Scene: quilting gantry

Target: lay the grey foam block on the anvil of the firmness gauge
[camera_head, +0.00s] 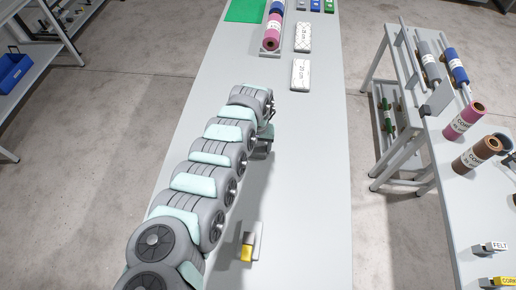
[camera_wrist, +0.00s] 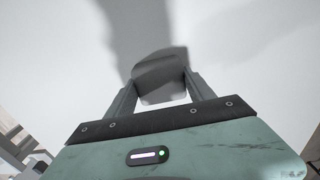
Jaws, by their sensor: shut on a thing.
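In the wrist view my gripper (camera_wrist: 158,90) is shut on a grey block (camera_wrist: 160,70), the grey foam block by its look, held between the two fingers. A pale surface and a dark shadow lie beyond it. In the head view my gripper (camera_head: 266,142) is over the long pale table, mostly hidden behind my arm, and the block cannot be made out there. A small grey and yellow item (camera_head: 250,242) stands on the table nearer the camera. I cannot tell whether it is the firmness gauge, and no anvil is clearly visible.
A side table (camera_head: 440,185) with several rolls stands at the right, across a floor gap.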

